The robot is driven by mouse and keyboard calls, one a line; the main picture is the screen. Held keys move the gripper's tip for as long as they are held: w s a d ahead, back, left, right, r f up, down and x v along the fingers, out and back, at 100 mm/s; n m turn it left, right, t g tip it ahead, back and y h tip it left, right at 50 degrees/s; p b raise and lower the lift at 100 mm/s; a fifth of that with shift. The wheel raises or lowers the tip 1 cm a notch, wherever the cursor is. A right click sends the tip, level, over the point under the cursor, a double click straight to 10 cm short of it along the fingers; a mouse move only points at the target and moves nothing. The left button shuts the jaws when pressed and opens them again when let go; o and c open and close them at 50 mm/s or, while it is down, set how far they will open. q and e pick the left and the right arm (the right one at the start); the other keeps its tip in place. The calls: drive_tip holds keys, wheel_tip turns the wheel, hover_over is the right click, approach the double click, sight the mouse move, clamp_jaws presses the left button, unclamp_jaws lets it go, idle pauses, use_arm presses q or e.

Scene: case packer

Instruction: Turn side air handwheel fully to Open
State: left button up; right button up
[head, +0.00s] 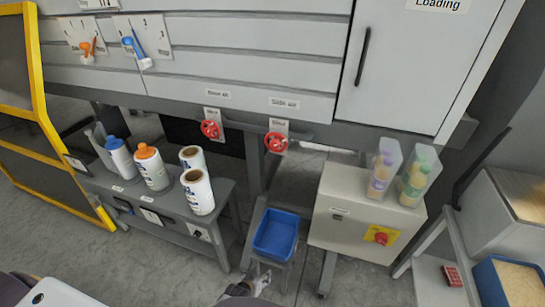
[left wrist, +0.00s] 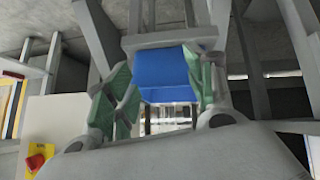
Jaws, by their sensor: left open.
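The side air handwheel (head: 276,142) is red and round, on the machine's lower front edge under a "Side air" label (head: 284,103). A second red handwheel (head: 211,129) sits to its left under another label. My left gripper (head: 260,276) is low at the bottom centre of the head view, well below the side air handwheel and in front of the blue bin. In the left wrist view its green fingers (left wrist: 160,92) are apart with nothing between them; the blue bin shows beyond. The handwheel does not show clearly in the left wrist view. My right gripper is not in view.
A blue bin (head: 276,234) stands on a low stand below the handwheels. A grey box with a red knob (head: 381,238) is to its right, a bench with several bottles (head: 152,166) to its left. The space between bin and handwheels looks clear.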

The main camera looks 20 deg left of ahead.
use_arm(q)
drive_tip(key=w+a+r+n+t+b, duration=0.15)
drive_tip(key=w+r, duration=0.35)
drive_tip(key=r, duration=0.6)
drive_tip(key=w+d+r+n+t, duration=0.1)
drive_tip(key=w+r+t, duration=0.2)
drive_tip(key=w+r, duration=0.55)
drive_tip(key=w+a+r+n+t+b, duration=0.1)
drive_tip(key=w+r+t, duration=0.2)
drive_tip(key=r, duration=1)
wheel_tip(320, 180, up, 14)
drive_tip(key=a+n+t, duration=0.1)
drive_tip(key=a+t, duration=0.1)
drive_tip(key=shift+s+f+n+y, duration=0.2)
drive_tip(key=shift+s+n+y, duration=0.1)
drive_tip(key=shift+n+y, duration=0.1)
drive_tip(key=shift+w, duration=0.1)
approach(274, 145)
drive_tip(key=shift+w, duration=1.55)
drive_tip(key=shift+w+d+f, duration=0.1)
drive_tip(key=shift+w+f, duration=0.05)
drive_tip(key=shift+w, duration=2.4)
